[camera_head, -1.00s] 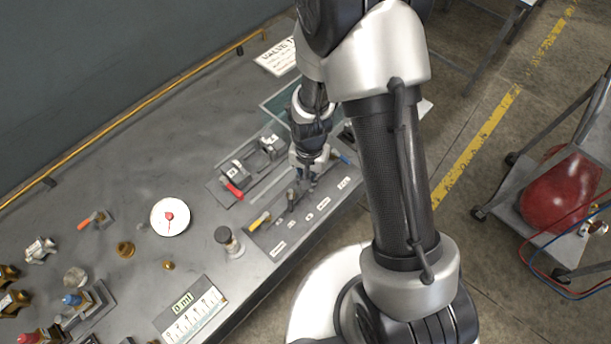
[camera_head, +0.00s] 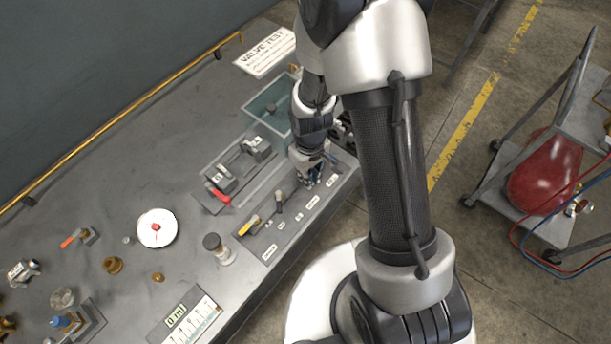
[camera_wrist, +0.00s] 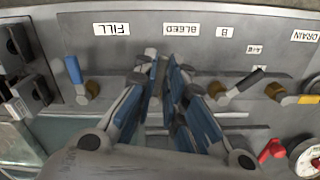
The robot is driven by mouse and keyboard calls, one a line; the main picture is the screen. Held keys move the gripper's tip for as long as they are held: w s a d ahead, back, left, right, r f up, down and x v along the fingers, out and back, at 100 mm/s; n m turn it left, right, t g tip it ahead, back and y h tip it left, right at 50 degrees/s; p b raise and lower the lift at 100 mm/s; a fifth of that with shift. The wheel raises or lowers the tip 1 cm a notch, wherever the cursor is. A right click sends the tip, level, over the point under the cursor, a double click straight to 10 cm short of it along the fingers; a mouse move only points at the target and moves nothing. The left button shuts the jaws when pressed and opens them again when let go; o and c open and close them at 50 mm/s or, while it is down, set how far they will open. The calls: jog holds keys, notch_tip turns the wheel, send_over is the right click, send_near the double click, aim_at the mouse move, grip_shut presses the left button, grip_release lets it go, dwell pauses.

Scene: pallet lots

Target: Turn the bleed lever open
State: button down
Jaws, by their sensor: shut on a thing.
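The valve strip (camera_wrist: 160,30) runs across the top of the wrist view, with FILL, BLEED, B and DRAIN labels. My gripper (camera_wrist: 160,85) is under the BLEED label (camera_wrist: 181,30), shut on the bleed lever (camera_wrist: 152,56). The fingers hide most of this lever, so its exact angle is unclear. The blue-handled fill lever (camera_wrist: 74,70) is to the left. A dark-handled lever (camera_wrist: 250,80) is to the right, below the B label. In the head view, my gripper (camera_head: 309,180) is low at the far end of the strip (camera_head: 262,247).
A red-handled valve (camera_head: 217,194) and a clear-walled tank (camera_head: 256,100) are close by. A round white gauge (camera_head: 157,229) is further left.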

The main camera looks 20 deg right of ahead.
jog(key=shift+w+d+n, duration=0.1)
jog(key=shift+d+n, duration=0.1)
jog(key=shift+n, duration=0.4)
jog(key=shift+w+d+n, duration=0.1)
jog(key=shift+d+n, duration=0.05)
jog(key=shift+n, duration=0.45)
jog(key=c, duration=1.7)
grip_release()
jog(key=shift+o, duration=0.2)
notch_tip(320, 180, up, 12)
